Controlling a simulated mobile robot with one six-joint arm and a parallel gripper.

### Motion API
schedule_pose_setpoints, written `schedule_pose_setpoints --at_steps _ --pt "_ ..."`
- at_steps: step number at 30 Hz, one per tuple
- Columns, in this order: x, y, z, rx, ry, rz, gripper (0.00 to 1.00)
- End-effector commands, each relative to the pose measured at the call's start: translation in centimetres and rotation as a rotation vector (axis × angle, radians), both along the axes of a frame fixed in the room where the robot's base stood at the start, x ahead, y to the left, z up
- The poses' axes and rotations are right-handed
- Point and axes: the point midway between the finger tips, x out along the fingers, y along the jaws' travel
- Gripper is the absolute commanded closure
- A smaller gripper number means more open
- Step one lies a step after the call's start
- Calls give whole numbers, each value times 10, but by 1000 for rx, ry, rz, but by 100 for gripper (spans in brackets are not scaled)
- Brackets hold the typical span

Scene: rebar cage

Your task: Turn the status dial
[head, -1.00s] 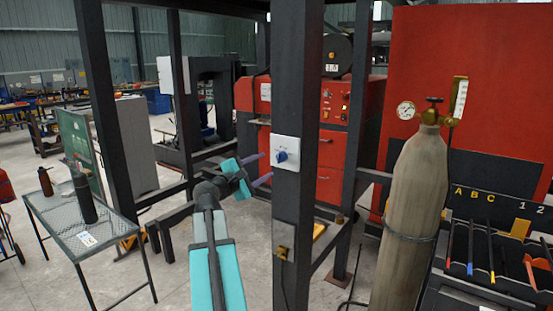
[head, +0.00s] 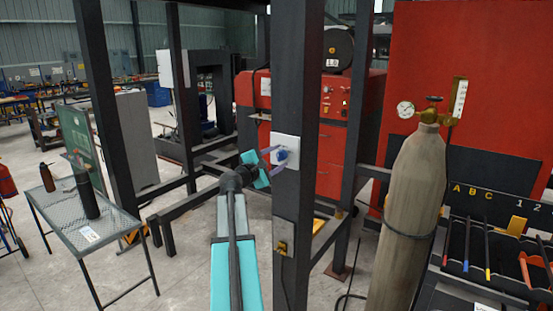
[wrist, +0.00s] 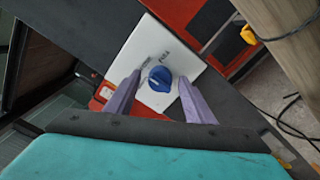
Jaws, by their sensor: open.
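The status dial (wrist: 160,79) is a blue round knob with a pale mark, on a white square plate (wrist: 190,62). In the head view the plate (head: 293,142) is fixed to a dark upright post (head: 298,200), and the dial (head: 283,153) shows partly behind my gripper. My gripper (head: 272,154) is in front of the plate. In the wrist view its two purple fingers (wrist: 160,92) are open, one on each side of the dial, with gaps visible between them and it. I cannot tell how deep the fingertips reach. Small lettering above the dial is hard to read.
A tall gas cylinder (head: 405,220) stands right of the post, beside a rack of tools (head: 490,250). A mesh table (head: 70,225) with a dark bottle (head: 87,196) is at left. A grey box (head: 284,238) sits lower on the post.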

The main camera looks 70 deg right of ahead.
Motion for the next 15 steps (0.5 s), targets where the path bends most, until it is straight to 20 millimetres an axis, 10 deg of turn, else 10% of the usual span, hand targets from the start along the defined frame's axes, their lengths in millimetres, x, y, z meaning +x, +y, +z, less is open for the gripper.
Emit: schedule_pose_setpoints --at_steps 3,10,15 --pt "0 0 0 0 0 0 51" --pt "0 0 0 0 0 0 90" --pt "2 3 0 0 -2 2 92"
